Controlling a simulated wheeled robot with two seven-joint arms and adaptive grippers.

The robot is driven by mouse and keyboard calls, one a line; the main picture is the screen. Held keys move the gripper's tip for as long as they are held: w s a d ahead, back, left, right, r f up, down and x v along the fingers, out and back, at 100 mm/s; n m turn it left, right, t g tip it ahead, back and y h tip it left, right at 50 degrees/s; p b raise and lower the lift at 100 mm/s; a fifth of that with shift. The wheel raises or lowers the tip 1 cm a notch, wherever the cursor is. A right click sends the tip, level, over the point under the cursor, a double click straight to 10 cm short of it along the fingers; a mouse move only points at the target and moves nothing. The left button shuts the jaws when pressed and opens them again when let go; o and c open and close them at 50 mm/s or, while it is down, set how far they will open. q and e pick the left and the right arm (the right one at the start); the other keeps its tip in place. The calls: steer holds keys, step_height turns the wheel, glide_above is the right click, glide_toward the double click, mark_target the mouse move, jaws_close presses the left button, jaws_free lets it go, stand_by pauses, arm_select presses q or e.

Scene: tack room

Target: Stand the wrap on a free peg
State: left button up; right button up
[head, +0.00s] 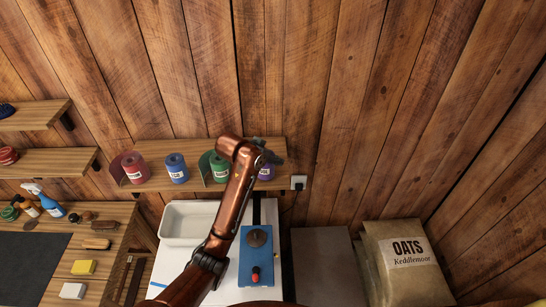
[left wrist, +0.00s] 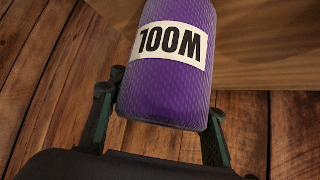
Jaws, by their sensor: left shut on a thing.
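A purple wrap (head: 266,173) with a white WOOL label is at the right end of the wall shelf in the head view. It fills the top middle of the left wrist view (left wrist: 172,70), its label upside down. My left gripper (head: 268,156) is shut on one end of it, with fingers on both sides (left wrist: 160,112). I cannot tell whether the wrap touches the shelf. Maroon (head: 135,168), blue (head: 177,168) and green (head: 218,167) wraps stand in a row to its left. No bare peg is clearly visible. My right gripper is out of view.
The wooden shelf (head: 155,150) runs along the plank wall, with a socket (head: 298,182) at its right end. Below are a white tray (head: 185,222), a blue device (head: 256,262) and an oats sack (head: 405,265). A bench (head: 110,265) with brushes and bottles stands left.

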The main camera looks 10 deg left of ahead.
arm_select(q)
steer(key=shift+f, duration=0.35)
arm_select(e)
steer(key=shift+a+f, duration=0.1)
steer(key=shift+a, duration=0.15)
arm_select(q)
steer(key=o, duration=1.2)
steer(key=shift+o, duration=0.2)
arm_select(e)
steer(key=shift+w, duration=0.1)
arm_select(q)
steer(key=shift+v, duration=3.65)
steer(key=v, duration=0.3)
steer(key=shift+s+a+r, duration=0.15)
steer(key=shift+s+r, duration=0.1)
steer(key=shift+f, duration=0.1)
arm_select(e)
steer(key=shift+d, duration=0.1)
